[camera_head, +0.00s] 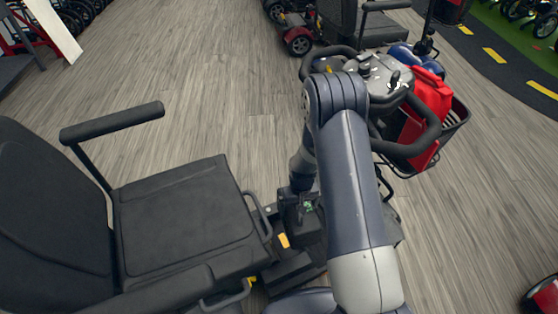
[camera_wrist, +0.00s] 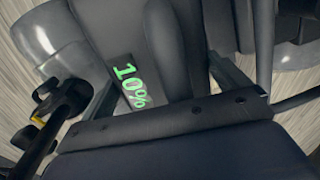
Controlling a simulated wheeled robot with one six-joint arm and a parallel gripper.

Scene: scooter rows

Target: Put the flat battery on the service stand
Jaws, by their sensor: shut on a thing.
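The flat battery (camera_head: 308,209) is a dark block with a green readout, low over the footwell of the near scooter. In the wrist view the battery (camera_wrist: 128,88) shows "10%" in green. My gripper (camera_head: 300,196) points down onto it from above. In the wrist view the fingers of my gripper (camera_wrist: 168,82) stand on either side of the battery and are shut on it. Whether the battery is still seated in the scooter or lifted clear is hard to tell. I cannot make out the service stand for sure.
The near scooter has a black seat (camera_head: 185,215) at left and handlebars (camera_head: 375,75) with a basket holding a red bag (camera_head: 428,98) beyond my arm. Another scooter (camera_head: 298,40) stands at the back.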

